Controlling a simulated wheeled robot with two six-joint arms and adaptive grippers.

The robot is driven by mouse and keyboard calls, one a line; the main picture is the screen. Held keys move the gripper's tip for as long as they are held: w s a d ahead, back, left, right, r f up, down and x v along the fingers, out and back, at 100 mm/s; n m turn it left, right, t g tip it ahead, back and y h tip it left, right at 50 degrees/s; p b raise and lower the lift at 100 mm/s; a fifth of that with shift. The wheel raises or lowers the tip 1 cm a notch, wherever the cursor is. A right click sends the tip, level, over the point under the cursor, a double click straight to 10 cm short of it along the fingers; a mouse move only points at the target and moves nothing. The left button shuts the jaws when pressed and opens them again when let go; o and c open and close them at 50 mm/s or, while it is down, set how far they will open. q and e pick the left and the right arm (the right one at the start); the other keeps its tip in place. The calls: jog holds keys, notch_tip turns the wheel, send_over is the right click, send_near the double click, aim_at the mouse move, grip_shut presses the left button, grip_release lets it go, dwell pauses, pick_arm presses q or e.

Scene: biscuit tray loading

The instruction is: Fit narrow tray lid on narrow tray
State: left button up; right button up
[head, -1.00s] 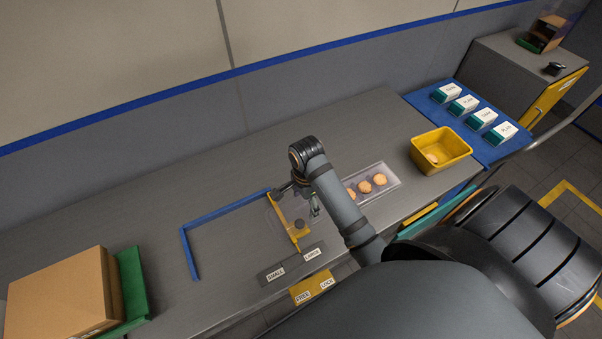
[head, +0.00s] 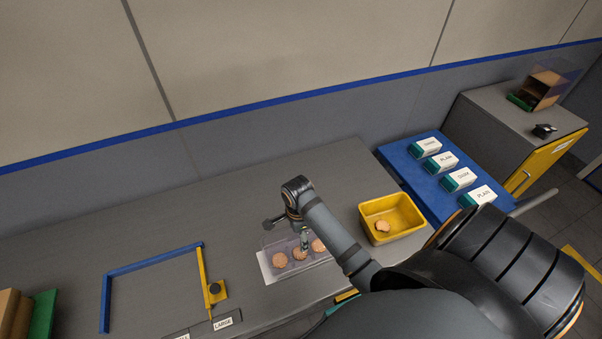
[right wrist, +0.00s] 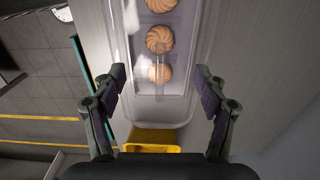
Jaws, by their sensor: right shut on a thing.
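The narrow tray (head: 264,270) lies on the grey bench with round biscuits in a row, three visible. My right gripper (head: 304,241) is over it, shut on the clear narrow tray lid (head: 270,240). In the right wrist view, my right gripper (right wrist: 161,85) has a finger on each side of the clear lid (right wrist: 120,30), and the biscuits show through it. The lid is over the tray, looking slightly offset in the head view. I cannot tell whether they touch. My right forearm hides part of the tray's right end. My left gripper is not in view.
A yellow bin (head: 410,232) holding a biscuit stands right of the tray. A blue mat (head: 401,159) carries several labelled boxes. A blue fence (head: 150,260) and a yellow bar (head: 203,278) with a black knob are at left. The bench behind the tray is clear.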

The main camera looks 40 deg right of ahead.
jog(key=shift+s+d+f, duration=0.1)
jog(key=shift+d+f, duration=0.15)
jog(key=shift+f, duration=0.1)
jog(key=shift+d+f, duration=0.1)
jog(key=shift+f, duration=0.15)
jog(key=shift+f+b, duration=0.35)
jog(key=shift+f, duration=0.15)
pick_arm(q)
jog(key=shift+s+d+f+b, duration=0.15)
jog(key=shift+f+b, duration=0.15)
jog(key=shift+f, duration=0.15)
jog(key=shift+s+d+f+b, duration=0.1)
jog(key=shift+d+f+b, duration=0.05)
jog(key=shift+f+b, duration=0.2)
pick_arm(e)
jog(key=shift+f, duration=2.35)
pick_arm(q)
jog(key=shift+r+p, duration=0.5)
jog(key=shift+p, duration=0.15)
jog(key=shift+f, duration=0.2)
pick_arm(e)
jog(key=shift+f, duration=0.55)
